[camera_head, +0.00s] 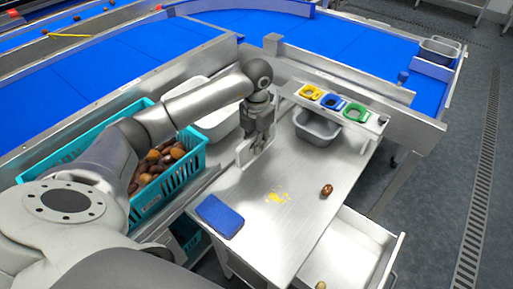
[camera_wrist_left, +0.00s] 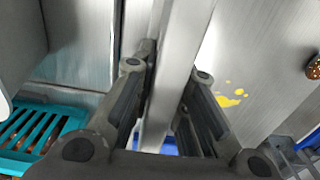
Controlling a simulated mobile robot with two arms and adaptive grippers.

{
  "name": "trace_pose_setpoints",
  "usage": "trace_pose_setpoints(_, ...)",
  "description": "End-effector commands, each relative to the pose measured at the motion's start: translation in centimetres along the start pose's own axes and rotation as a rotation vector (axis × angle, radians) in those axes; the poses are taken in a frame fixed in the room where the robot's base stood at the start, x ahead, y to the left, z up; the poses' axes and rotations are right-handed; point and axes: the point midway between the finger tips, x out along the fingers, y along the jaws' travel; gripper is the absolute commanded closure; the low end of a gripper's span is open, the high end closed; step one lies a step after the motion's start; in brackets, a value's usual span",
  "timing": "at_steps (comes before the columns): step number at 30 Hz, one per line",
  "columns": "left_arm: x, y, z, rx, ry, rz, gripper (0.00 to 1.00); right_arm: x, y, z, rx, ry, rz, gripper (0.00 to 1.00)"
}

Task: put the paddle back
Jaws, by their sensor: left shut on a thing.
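My left gripper (camera_head: 258,147) is low over the metal table, between the teal crate and the grey bin. It is shut on a flat, light grey metal piece, which looks like the paddle (camera_head: 242,152). In the left wrist view the grey piece (camera_wrist_left: 178,60) runs as a long bar between the two fingers of my left gripper (camera_wrist_left: 168,92). The fingers hide part of it, and I cannot tell whether its lower end touches the table. My right gripper is not in view.
A teal crate (camera_head: 196,165) of dates stands left. A blue pad (camera_head: 220,216), yellow smear (camera_head: 277,197) and brown date (camera_head: 327,190) lie on the table (camera_head: 260,225). A grey bin (camera_head: 318,128) sits behind, below coloured rings (camera_head: 332,102). A drawer (camera_head: 350,255) stands open in front.

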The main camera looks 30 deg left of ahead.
Motion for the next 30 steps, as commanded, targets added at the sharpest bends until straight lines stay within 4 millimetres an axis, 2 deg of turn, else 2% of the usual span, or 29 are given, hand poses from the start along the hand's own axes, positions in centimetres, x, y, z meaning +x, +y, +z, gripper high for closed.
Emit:
trace_pose_setpoints(9, 3.5, 0.3, 0.3, -0.001, 0.001, -0.001, 1.0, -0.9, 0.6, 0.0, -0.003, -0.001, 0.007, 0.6)
trace_pose_setpoints(20, 4.0, 0.3, 0.3, -0.001, 0.0, 0.001, 1.0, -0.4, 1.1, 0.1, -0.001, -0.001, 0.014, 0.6)
trace_pose_setpoints(21, 3.9, 0.3, 0.3, -0.001, 0.0, 0.001, 0.81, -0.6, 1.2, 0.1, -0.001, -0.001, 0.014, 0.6)
trace_pose_setpoints(24, 3.9, 0.3, 0.3, -0.001, 0.0, 0.001, 0.68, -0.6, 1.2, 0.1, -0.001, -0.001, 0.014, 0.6)
trace_pose_setpoints(25, 3.9, 0.3, 0.3, -0.001, 0.0, 0.001, 0.64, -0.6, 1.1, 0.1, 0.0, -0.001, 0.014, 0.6)
trace_pose_setpoints(30, 3.9, 0.3, 0.3, -0.001, 0.001, 0.001, 0.64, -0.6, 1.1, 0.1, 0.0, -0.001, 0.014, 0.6)
